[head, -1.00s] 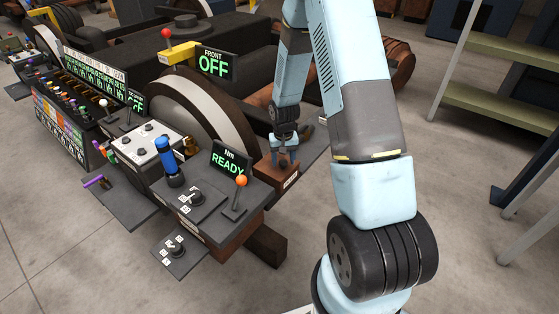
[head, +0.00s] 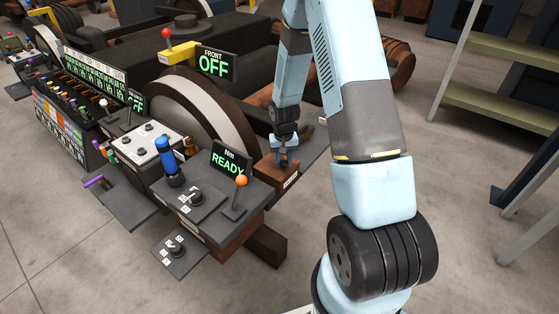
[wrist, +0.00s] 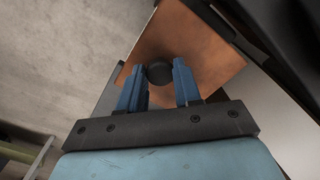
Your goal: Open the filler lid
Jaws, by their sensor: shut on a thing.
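A brown box (head: 272,174) with a small white label on its front stands beside the wheel, right of the READY panel. In the wrist view the box's coppery top (wrist: 185,38) carries a dark round knob (wrist: 159,73), which seems to belong to the filler lid. My gripper (head: 284,161) points down at the top of the box. Its blue fingers stand on either side of the knob and are shut on it. The knob is hidden by the fingers in the head view. The lid looks flat on the box, though its edges are hard to make out.
A console (head: 215,205) with an orange-knobbed lever (head: 241,181) and a READY display (head: 230,158) stands close left of the box. A large wheel (head: 195,108) and a FRONT OFF sign (head: 213,65) are behind. Open floor (head: 300,235) lies in front.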

